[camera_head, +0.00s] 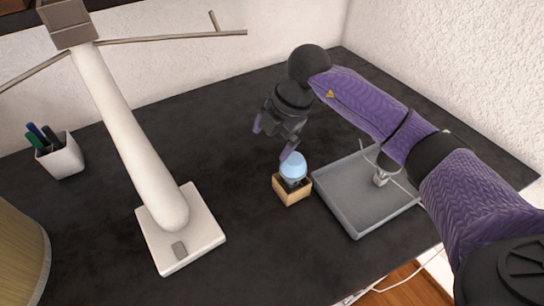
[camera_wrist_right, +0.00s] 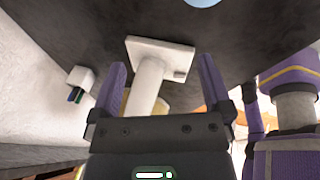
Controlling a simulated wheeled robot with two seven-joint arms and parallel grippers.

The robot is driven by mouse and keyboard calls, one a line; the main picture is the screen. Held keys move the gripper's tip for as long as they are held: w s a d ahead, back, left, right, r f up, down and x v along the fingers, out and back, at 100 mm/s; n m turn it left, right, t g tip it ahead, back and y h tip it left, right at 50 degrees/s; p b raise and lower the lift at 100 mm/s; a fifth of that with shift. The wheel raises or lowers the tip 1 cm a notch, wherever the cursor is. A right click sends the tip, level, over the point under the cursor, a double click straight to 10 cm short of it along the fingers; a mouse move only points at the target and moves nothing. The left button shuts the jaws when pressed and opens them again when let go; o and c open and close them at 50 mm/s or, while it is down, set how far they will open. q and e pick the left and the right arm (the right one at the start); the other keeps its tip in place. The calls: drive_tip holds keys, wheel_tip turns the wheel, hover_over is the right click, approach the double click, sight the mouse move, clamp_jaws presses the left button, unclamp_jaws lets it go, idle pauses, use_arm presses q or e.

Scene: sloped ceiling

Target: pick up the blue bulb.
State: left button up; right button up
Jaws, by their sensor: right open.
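The light blue bulb (camera_head: 293,166) sits dome up on a small wooden block holder (camera_head: 293,191) on the dark desk. In the right wrist view only a pale blue edge of the bulb (camera_wrist_right: 203,2) shows at the top. My right gripper (camera_head: 272,137) is open and empty, just behind and left of the bulb in the head view. One fingertip appears very close to the bulb's top; I cannot tell whether it touches. The right gripper (camera_wrist_right: 163,82) also shows in its wrist view, with nothing between its fingers. My left gripper is not identifiable.
A grey tray (camera_head: 340,212) with a small metal object in it stands right of the holder. A white lamp stand (camera_head: 210,236) stands left. A white pen cup (camera_head: 62,158) is at far left. Walls (camera_head: 430,60) bound the back and right. Desk between lamp and holder is clear.

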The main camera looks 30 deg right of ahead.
sight(294, 166)
drive_tip(key=d+h, duration=0.1)
drive_tip(key=s+d+g+h, duration=0.1)
drive_tip(key=d, duration=0.1)
drive_tip(key=d+m, duration=0.1)
drive_tip(key=shift+s+d+f+g+h, duration=0.35)
drive_tip(key=shift+g+h, duration=0.05)
drive_tip(key=f+b, duration=0.1)
drive_tip(key=f, duration=0.2)
drive_tip(key=f+b, duration=0.1)
drive_tip(key=f, duration=0.2)
drive_tip(key=f+b, duration=0.1)
drive_tip(key=f, duration=0.2)
drive_tip(key=shift+w+d+f+b, duration=0.1)
drive_tip(key=shift+w+f+b, duration=0.2)
drive_tip(key=shift+w+f, duration=0.1)
drive_tip(key=shift+s+r, duration=0.1)
drive_tip(key=shift+r, duration=0.05)
drive_tip(key=c, duration=1)
use_arm(q)
drive_tip(key=f, duration=0.1)
drive_tip(key=a+f, duration=0.1)
drive_tip(key=s+f, duration=0.1)
drive_tip(key=shift+s+a+f, duration=0.1)
drive_tip(key=shift+a+f, duration=0.1)
drive_tip(key=shift+a, duration=0.1)
